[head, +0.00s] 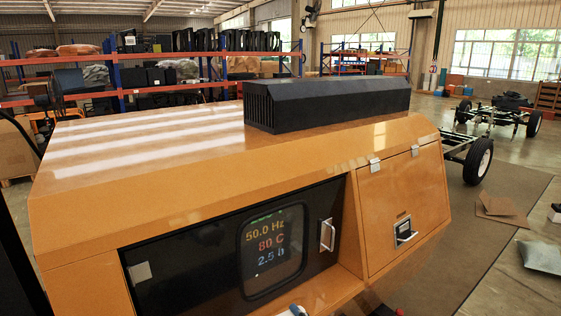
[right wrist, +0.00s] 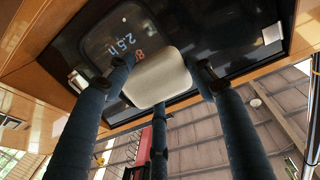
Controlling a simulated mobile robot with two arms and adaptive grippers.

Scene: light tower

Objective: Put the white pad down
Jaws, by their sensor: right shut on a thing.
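The white pad (right wrist: 158,76) is a pale, rounded block in the right wrist view. My right gripper (right wrist: 163,88) is shut on it, with dark blue fingers around its sides and lower edge. The pad is in front of the dark panel with the lit display (right wrist: 122,42), and I cannot tell whether it touches the panel. In the head view a small pale piece shows at the bottom edge below the display (head: 270,248), too cut off to identify. My left gripper is not in view.
The orange generator housing (head: 130,190) fills the front, with a black vent box (head: 330,100) on top. A door handle (head: 327,235) sticks out right of the display. A latched orange door (head: 400,205) is further right. Shelves (head: 200,65) stand behind; open floor lies right.

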